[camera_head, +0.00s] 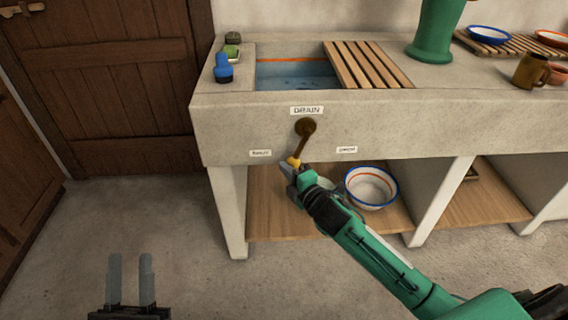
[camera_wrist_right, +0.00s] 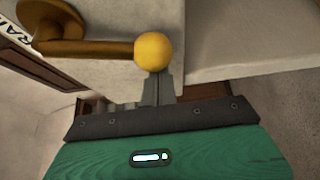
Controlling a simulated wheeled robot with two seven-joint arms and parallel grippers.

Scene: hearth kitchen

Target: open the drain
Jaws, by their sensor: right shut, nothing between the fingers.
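The drain lever (camera_head: 301,142) hangs from a round brown hub under the DRAIN label (camera_head: 307,110) on the sink front. It points down and slightly left, ending in a yellow knob (camera_head: 293,161). In the right wrist view the knob (camera_wrist_right: 153,51) sits at the tips of my right gripper (camera_wrist_right: 158,88). My right gripper (camera_head: 291,170) is shut and empty against or very near the knob; I cannot tell if they touch. The basin (camera_head: 295,74) holds bluish water. My left gripper (camera_head: 131,270) is open and empty, low at the left, far from the lever.
Small labels flank the lever at left (camera_head: 260,153) and right (camera_head: 347,149), too small to read surely. A slatted board (camera_head: 367,64) covers part of the sink. A blue bottle (camera_head: 223,68) stands on the left rim. A white bowl (camera_head: 371,187) sits on the shelf below.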

